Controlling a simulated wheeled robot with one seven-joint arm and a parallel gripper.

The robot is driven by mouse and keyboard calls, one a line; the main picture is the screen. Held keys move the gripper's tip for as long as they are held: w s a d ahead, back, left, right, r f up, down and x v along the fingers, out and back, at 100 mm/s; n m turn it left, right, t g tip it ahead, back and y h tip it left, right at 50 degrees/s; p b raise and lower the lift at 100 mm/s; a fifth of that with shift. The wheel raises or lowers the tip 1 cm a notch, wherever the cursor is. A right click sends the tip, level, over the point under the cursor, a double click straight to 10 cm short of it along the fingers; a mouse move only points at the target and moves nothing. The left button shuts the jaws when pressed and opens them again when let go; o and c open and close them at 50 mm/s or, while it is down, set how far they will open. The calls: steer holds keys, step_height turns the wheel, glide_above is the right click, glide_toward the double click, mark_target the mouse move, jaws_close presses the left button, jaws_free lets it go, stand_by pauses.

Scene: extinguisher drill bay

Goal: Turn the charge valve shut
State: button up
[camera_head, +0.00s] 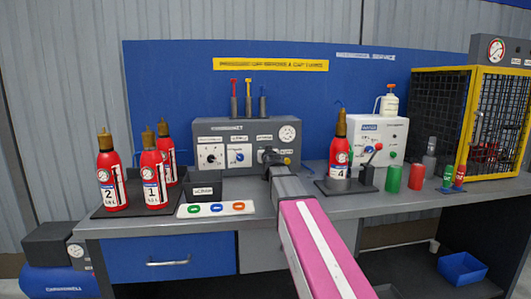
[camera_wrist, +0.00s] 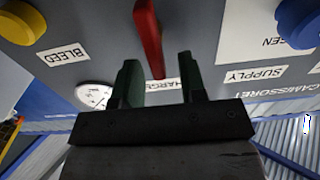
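The charge valve has a red lever handle (camera_wrist: 148,38), seen in the wrist view on the grey panel by a partly covered label reading CHARGE. My gripper (camera_wrist: 159,62) is open. In the wrist view the lever's tip shows between its two dark fingers, with a gap on each side. I cannot tell how deep the lever sits between them. In the head view my gripper (camera_head: 270,157) is at the front of the grey control box (camera_head: 222,132) and hides the charge valve.
The yellow bleed knob (camera_wrist: 20,22) and blue supply knob (camera_wrist: 298,20) flank the lever. A gauge (camera_wrist: 93,95) is close by. Extinguisher 4 (camera_head: 339,160) stands right of my arm. Extinguishers 1 (camera_head: 152,180) and 2 (camera_head: 107,180) stand left, near a tray of coloured tags (camera_head: 216,210).

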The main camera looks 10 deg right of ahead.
steer(key=shift+w, duration=0.6)
jaws_close()
